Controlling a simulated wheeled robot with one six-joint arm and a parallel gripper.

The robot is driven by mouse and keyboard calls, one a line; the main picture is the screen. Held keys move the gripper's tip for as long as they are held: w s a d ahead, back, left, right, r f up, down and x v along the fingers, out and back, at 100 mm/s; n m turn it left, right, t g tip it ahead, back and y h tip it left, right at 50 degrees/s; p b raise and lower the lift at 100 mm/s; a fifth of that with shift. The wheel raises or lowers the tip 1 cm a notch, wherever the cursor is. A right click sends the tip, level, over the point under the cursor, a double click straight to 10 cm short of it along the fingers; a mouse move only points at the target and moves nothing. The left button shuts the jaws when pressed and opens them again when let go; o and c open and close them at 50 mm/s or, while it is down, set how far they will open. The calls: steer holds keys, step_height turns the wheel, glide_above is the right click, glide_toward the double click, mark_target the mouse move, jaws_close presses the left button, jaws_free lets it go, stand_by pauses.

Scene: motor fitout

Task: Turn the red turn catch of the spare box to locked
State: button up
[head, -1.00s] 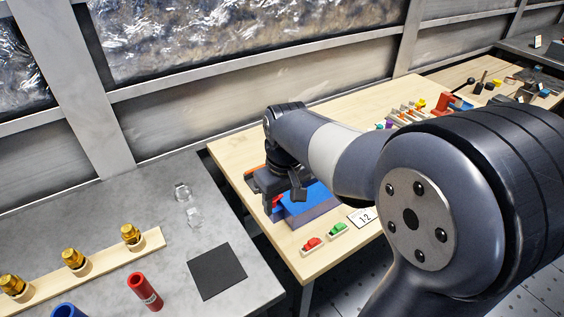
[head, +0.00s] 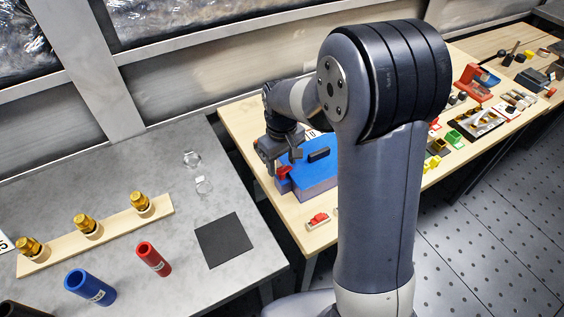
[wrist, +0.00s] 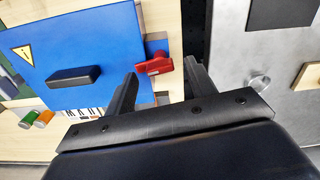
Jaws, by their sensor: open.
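The spare box has a blue lid (head: 309,172) with a black bar handle (head: 319,154) and stands on the wooden table, partly hidden by my arm. Its red turn catch (head: 284,172) is on the box's left side in the head view. In the head view my gripper (head: 283,160) is beside the catch.
A red part (head: 318,219) lies on the table in front of the box. The grey bench (head: 130,185) at left holds brass fittings on a wooden strip (head: 110,235), a red tube (head: 153,259) and a blue tube (head: 90,287). A gap separates the bench and table.

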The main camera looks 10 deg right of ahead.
mark_target(282, 168)
steer(key=shift+f, duration=0.6)
steer(key=c, duration=1)
steer(key=shift+m, duration=0.9)
steer(key=o, duration=1)
steer(key=shift+r, duration=0.1)
step_height(282, 168, up, 11)
steer(key=b, duration=0.1)
